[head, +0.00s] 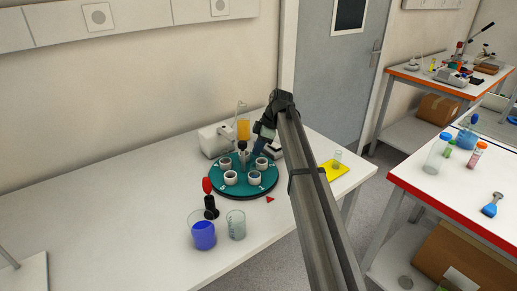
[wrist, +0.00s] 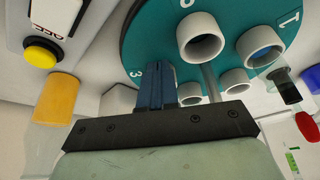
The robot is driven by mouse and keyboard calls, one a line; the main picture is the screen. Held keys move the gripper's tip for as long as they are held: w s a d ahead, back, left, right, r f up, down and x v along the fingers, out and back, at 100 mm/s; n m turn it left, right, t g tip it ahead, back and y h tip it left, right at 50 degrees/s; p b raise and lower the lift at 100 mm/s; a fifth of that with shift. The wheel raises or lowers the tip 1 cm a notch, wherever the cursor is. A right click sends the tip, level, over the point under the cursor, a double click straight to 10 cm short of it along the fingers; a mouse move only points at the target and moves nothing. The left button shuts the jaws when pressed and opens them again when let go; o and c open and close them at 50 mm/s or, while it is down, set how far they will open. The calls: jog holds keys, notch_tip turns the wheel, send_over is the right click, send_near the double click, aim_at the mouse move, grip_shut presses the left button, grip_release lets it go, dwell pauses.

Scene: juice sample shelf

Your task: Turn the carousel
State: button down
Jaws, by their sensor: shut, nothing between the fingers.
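The carousel (head: 231,188) is a round teal disc on the white table, bearing several white cups and printed numbers. In the wrist view the carousel (wrist: 140,42) fills the upper middle, with 3, 6 and 1 readable; one cup (wrist: 262,46) looks blue inside. My gripper (head: 257,154) is at the disc's right rear side, reached from the right by my arm. In the wrist view its blue fingers (wrist: 155,84) are together and empty, overlapping the disc near the 3. I cannot tell whether they touch the disc or a cup.
A white machine (head: 213,140) with a yellow button (wrist: 40,56) stands behind the disc, near an orange cylinder (head: 243,130). A red triangle (head: 270,199) marks the table in front. A blue-filled beaker (head: 203,236), a clear beaker (head: 236,225) and a red-topped black object (head: 209,202) stand front left.

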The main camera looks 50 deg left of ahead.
aim_at(236, 158)
jog(key=shift+s+a, duration=0.25)
jog(key=shift+a, duration=0.35)
dwell(0.4)
jog(key=shift+s+a, duration=0.5)
jog(key=shift+a, duration=0.35)
jog(key=shift+s+a, duration=1.1)
jog(key=shift+s, duration=0.25)
jog(key=shift+s+a+n+h, duration=0.3)
jog(key=shift+s+n, duration=0.2)
jog(key=shift+n, duration=0.5)
jog(key=shift+s+n+g+h, duration=0.4)
jog(key=shift+s+n, duration=0.05)
jog(key=shift+n, duration=0.75)
jog(key=shift+w, duration=0.1)
